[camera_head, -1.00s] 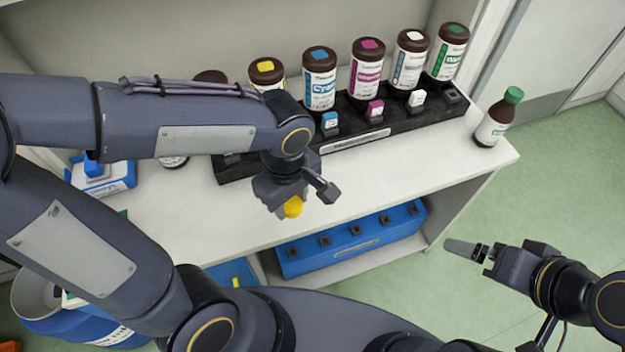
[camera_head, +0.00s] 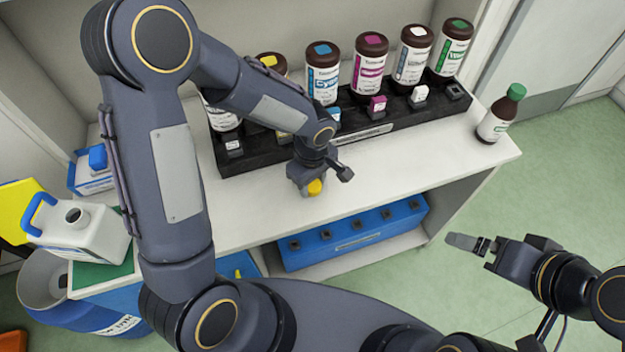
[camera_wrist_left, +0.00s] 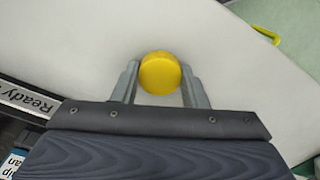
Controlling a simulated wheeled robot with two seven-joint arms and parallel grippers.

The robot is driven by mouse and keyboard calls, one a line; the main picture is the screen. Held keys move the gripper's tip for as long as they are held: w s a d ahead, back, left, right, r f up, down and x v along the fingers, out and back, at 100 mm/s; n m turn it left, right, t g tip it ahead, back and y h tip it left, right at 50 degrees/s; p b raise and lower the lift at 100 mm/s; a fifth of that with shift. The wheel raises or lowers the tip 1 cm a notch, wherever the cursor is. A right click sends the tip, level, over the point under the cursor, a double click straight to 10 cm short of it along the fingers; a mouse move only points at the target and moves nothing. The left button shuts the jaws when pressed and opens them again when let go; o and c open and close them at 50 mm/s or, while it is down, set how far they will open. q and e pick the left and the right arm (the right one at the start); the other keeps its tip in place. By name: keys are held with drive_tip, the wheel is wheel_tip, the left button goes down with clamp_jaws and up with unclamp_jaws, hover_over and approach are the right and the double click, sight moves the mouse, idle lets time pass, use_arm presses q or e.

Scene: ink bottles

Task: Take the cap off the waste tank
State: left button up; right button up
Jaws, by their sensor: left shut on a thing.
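The waste tank looks like the white jug (camera_head: 82,238) with a blue handle at the left, on a green mat. Its round neck (camera_head: 76,216) is bare and shows a dark opening. My left gripper (camera_head: 314,187) is shut on a round yellow cap (camera_head: 315,187) over the front of the white shelf top. In the left wrist view the cap (camera_wrist_left: 160,73) sits between both fingers, with white surface behind it. I cannot tell whether it touches that surface. My right gripper (camera_head: 470,243) is at the right, away from the shelf; its jaw opening is unclear.
A black rack (camera_head: 350,137) with several brown ink bottles stands along the back of the white shelf top (camera_head: 400,170). A green-capped bottle (camera_head: 501,114) stands at its right end. A blue rack (camera_head: 353,232) lies on the lower shelf. A blue barrel (camera_head: 95,318) stands lower left.

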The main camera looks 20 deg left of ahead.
sight(312, 185)
use_arm(q)
drive_tip(key=shift+f+b, duration=0.2)
drive_tip(key=shift+b, duration=0.1)
drive_tip(key=o, duration=1.1)
drive_tip(key=shift+r, duration=0.15)
wheel_tip(312, 185, up, 12)
drive_tip(key=shift+r+p, duration=0.2)
drive_tip(key=shift+p, duration=0.3)
drive_tip(key=s+a+r+m+t+h, duration=0.1)
drive_tip(key=s+a+r+m+t, duration=0.1)
drive_tip(key=s, duration=0.3)
drive_tip(key=s+a+r+m+t+h, duration=0.1)
drive_tip(key=s+a+r+m, duration=0.1)
drive_tip(key=s+a+m, duration=0.2)
drive_tip(key=s+a+r+m+t+h, duration=0.1)
drive_tip(key=s+a+r+m+t, duration=0.1)
drive_tip(key=s, duration=0.5)
drive_tip(key=shift+s+a+m+t+h, duration=0.15)
drive_tip(key=shift+a+m+t+h, duration=0.2)
drive_tip(key=shift+a+m, duration=0.4)
